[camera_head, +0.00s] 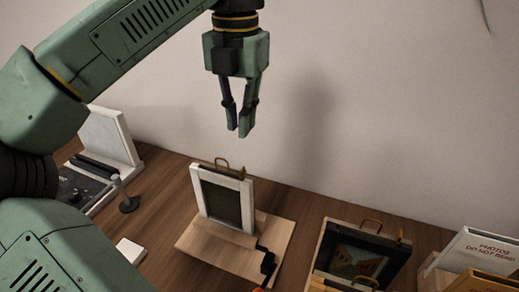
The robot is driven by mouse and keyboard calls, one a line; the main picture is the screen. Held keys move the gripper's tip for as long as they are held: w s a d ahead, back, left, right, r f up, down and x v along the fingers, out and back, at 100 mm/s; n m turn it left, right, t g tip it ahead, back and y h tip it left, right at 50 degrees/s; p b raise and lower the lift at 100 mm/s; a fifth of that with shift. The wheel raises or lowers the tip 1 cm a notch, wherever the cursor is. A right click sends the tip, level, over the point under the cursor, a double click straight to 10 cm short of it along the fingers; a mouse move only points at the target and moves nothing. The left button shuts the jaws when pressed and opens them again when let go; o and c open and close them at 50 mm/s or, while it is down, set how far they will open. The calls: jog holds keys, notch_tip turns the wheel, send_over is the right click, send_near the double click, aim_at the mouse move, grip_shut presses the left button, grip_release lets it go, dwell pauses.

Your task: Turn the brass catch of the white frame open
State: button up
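The white frame (247,203) stands upright, leaning slightly, on a pale wooden stand (225,246) in the middle of the table. It surrounds a dark greenish panel (222,204). Brass-coloured metalwork (222,161) shows at its top edge, with a thin loop and a small piece to its right. It is too small to tell which piece is the catch or how far it is turned. My gripper (239,131) points down above the frame, apart from it and slightly right of the brass. Its fingertips appear together, with nothing between them.
A dark picture in a wooden frame (319,252) with brass fittings stands at right. At left are a white panel (108,136) and a small dark-based stand (128,204). The wall is behind.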

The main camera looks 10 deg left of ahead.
aim_at(243, 172)
notch_tip(243, 172, down, 10)
jog(key=shift+s+f+p, duration=0.1)
jog(key=shift+p, duration=0.8)
jog(key=shift+c, duration=0.2)
grip_shut()
